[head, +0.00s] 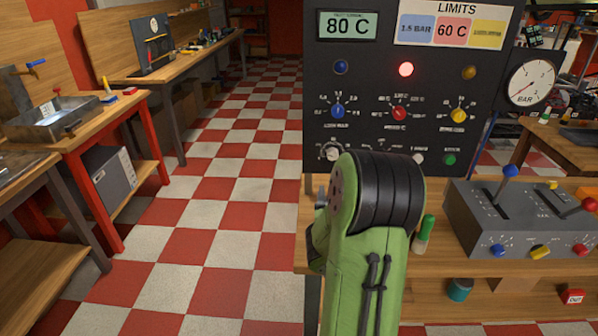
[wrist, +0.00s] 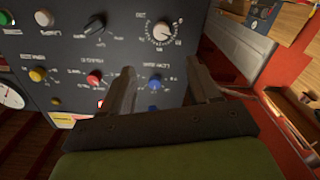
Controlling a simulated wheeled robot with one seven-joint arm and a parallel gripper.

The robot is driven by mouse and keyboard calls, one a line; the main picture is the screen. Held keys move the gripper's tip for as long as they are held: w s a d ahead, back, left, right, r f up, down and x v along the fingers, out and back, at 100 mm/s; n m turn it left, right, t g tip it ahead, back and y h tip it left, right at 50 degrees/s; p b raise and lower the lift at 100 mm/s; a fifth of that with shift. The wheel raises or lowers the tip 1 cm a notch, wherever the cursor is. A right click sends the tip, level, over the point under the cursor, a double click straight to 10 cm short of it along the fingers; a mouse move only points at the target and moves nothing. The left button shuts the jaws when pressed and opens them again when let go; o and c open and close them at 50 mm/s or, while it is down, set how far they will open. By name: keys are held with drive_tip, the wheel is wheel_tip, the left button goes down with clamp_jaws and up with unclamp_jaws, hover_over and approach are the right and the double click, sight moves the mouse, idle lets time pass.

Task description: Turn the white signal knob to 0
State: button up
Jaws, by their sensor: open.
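The white signal knob (head: 331,152) sits at the lower left of the dark control panel (head: 386,58) in the head view, close to my arm. In the wrist view the panel appears upside down, and the white knob (wrist: 161,31) is at top centre inside a ring of pale scale marks. The setting it points to is too small to read. My gripper (wrist: 160,68) is open and empty, its two fingers apart and pointing toward the panel. The knob shows beyond the gap between the fingertips, apart from both. In the head view my arm hides most of the gripper.
Blue (head: 337,111), red (head: 399,113) and yellow (head: 459,115) knobs sit above on the panel. A black knob (wrist: 95,26) is beside the white one in the wrist view. A grey lever box (head: 520,225) stands at right. The checkered floor at left is clear.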

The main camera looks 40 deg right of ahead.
drive_tip(key=p+x, duration=1.6)
drive_tip(key=p, duration=0.3)
drive_tip(key=shift+r, duration=0.2)
drive_tip(key=shift+a, duration=0.15)
drive_tip(key=c, duration=1)
drive_tip(key=shift+c, duration=0.2)
drive_tip(key=shift+w+f+n+b, duration=0.1)
drive_tip(key=shift+n+b, duration=0.3)
drive_tip(key=shift+b, duration=0.1)
drive_tip(key=n+b, duration=0.4)
drive_tip(key=n, duration=0.4)
drive_tip(key=shift+a+n, duration=0.1)
drive_tip(key=shift+n, duration=0.2)
